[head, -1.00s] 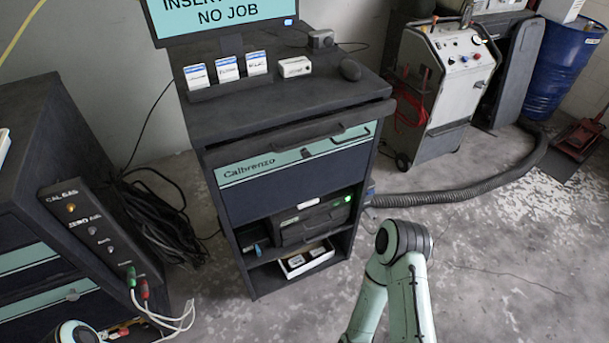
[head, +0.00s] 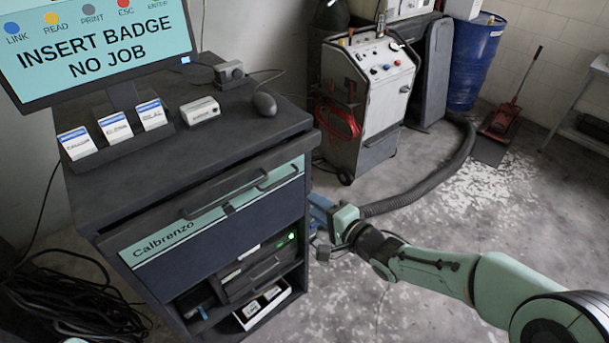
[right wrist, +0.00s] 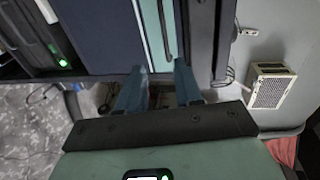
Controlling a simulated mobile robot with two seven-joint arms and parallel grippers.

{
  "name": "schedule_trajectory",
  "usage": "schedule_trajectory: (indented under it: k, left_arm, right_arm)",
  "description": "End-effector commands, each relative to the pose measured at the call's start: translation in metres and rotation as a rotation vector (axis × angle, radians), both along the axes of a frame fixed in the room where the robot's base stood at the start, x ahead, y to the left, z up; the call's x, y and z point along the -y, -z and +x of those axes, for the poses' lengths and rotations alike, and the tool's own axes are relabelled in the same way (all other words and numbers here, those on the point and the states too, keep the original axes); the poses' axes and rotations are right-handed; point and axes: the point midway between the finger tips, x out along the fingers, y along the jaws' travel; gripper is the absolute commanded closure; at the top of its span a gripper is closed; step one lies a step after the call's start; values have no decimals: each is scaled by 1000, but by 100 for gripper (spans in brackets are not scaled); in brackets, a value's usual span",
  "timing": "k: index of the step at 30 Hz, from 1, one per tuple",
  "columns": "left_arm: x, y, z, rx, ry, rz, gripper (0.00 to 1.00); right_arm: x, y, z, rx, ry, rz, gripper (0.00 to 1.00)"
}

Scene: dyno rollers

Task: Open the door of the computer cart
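The computer cart (head: 200,150) stands at left centre in the head view. Its dark blue door (head: 225,218) looks shut and has a teal strip reading "Calbrenzo" along its top. A slim handle (head: 278,178) sits at the strip's right end. In the right wrist view, the door (right wrist: 95,35), strip and handle (right wrist: 166,30) lie just beyond the fingertips. My right gripper (head: 320,222) is beside the cart's front right edge. Its blue fingers (right wrist: 158,80) are apart, with nothing held between them. My left gripper is not in view.
An open shelf below the door holds a dark device (head: 258,270) and a white box (head: 262,305). A white machine (head: 365,100) with a dark hose (head: 430,185) stands behind. Black cables (head: 70,305) lie at left.

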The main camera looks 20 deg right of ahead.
Motion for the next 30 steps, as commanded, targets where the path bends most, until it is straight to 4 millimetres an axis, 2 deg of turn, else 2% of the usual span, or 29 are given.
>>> schedule_trajectory:
  k: [2,7,15,21,25,30]
  left_arm:
    - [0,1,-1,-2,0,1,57]
    - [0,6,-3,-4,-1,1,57]
    - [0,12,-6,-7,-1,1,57]
    - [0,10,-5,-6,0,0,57]
    - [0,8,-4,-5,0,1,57]
    - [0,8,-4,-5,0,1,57]
  right_arm:
    - [-2,-6,2,10,-2,10,65]
    - [-9,-1,20,9,-3,17,65]
    - [-29,10,73,8,-4,20,65]
    - [-40,15,105,7,-2,16,65]
    - [-44,17,117,8,-2,15,65]
    - [-46,19,123,8,0,13,65]
